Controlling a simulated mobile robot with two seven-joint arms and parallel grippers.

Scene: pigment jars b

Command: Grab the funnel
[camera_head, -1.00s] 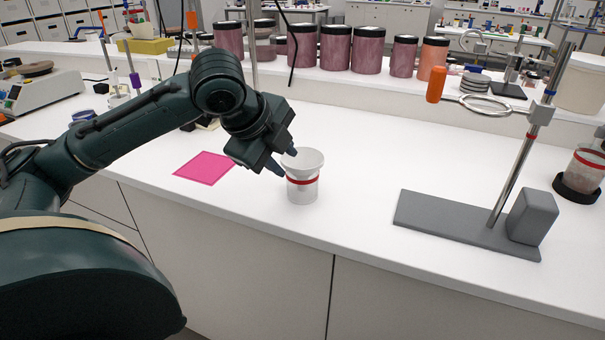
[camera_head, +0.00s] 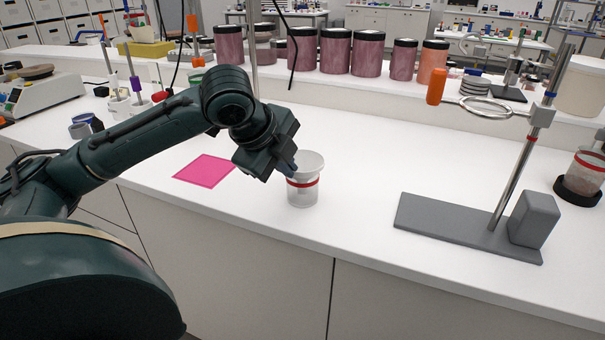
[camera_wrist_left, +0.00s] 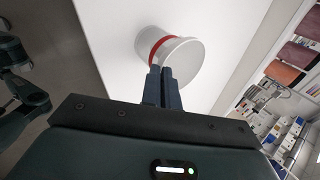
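The white funnel (camera_head: 309,162) sits with its wide mouth up in the top of a clear jar with a red band (camera_head: 303,194). The jar stands upright on the white bench. In the left wrist view, the funnel's round mouth (camera_wrist_left: 183,58) is just beyond my fingertips. My left gripper (camera_head: 292,168) is at the funnel's left side. Its two fingers (camera_wrist_left: 162,72) are drawn close together at the rim, with the funnel's thin edge seemingly between them. The exact contact is hidden by the fingers. My right gripper is out of view.
A pink mat (camera_head: 205,170) lies left of the jar. A ring stand with a grey base (camera_head: 440,222) stands to the right, its ring (camera_head: 487,107) overhanging the bench. Several pigment jars (camera_head: 335,52) line the back shelf. The bench between is clear.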

